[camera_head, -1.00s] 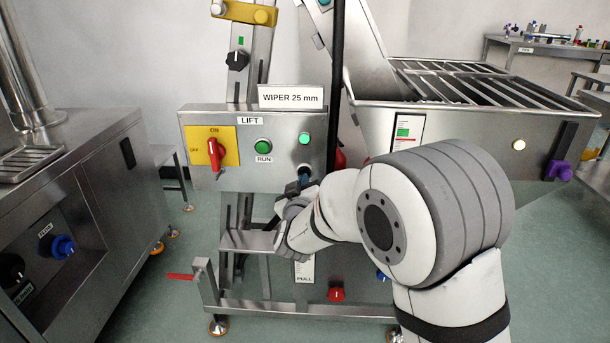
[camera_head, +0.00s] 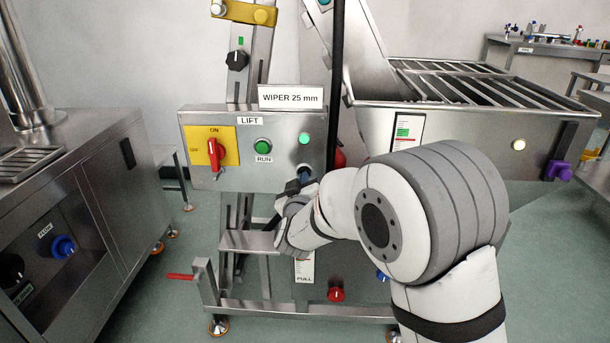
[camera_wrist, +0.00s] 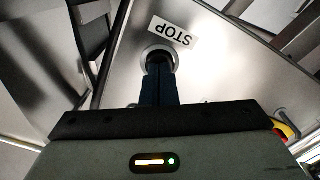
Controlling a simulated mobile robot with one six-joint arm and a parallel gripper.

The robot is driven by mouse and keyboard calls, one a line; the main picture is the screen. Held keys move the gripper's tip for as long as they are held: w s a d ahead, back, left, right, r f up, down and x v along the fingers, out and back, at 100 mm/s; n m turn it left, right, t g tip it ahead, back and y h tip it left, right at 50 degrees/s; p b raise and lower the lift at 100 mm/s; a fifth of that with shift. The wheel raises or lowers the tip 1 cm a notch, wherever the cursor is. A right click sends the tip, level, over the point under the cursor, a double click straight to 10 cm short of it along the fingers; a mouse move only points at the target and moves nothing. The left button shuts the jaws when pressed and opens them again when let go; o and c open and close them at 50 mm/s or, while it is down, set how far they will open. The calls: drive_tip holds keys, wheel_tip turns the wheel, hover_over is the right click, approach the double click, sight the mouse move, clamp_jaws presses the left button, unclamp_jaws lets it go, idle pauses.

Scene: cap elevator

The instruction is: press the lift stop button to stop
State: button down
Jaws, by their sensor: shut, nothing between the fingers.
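The stop button sits on the front of the steel LIFT control box (camera_head: 285,118). In the wrist view its pale round collar (camera_wrist: 146,52) shows beside the STOP label (camera_wrist: 172,30), which reads upside down. My gripper (camera_wrist: 160,66) is shut, with nothing between its dark blue fingers. The fingertips are at the middle of the collar and hide the button's face; I cannot tell whether they touch or press it. In the head view my gripper (camera_head: 305,174) is at the box's lower right, below a lit green lamp (camera_head: 304,138).
A green RUN button (camera_head: 263,146) and a red rotary switch on a yellow plate (camera_head: 228,134) are to the left on the box. A black vertical post (camera_head: 337,70) stands just right of it. A steel hopper (camera_head: 465,130) is at right, a steel cabinet (camera_head: 90,130) at left.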

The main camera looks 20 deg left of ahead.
drive_tip(key=shift+w+a, duration=0.1)
drive_tip(key=shift+w, duration=0.3)
idle(0.3)
drive_tip(key=shift+b+v, duration=0.3)
drive_tip(key=shift+v, duration=2.5)
drive_tip(key=shift+r, duration=0.1)
drive_tip(key=s+d+r+m+g+p, duration=0.2)
drive_tip(key=d+r+g+p, duration=0.2)
drive_tip(key=d+r+p, duration=0.45)
drive_tip(key=s+d+r+m+g+p, duration=0.1)
drive_tip(key=s+d+r+g+p, duration=0.2)
drive_tip(key=d+r+p, duration=0.5)
drive_tip(key=s+d+r+m+g+h+p, duration=0.2)
drive_tip(key=s+d+p, duration=0.4)
drive_tip(key=s+d, duration=0.3)
drive_tip(key=s+d+r+m+g+h+p, duration=0.2)
drive_tip(key=s+d+r+g+p, duration=0.3)
drive_tip(key=s+d, duration=0.5)
drive_tip(key=s+m+p, duration=0.1)
drive_tip(key=s, duration=0.1)
drive_tip(key=shift+s+d+r+m+g, duration=0.25)
drive_tip(key=shift+s+r+m+g, duration=0.1)
drive_tip(key=shift+r+m+g, duration=0.05)
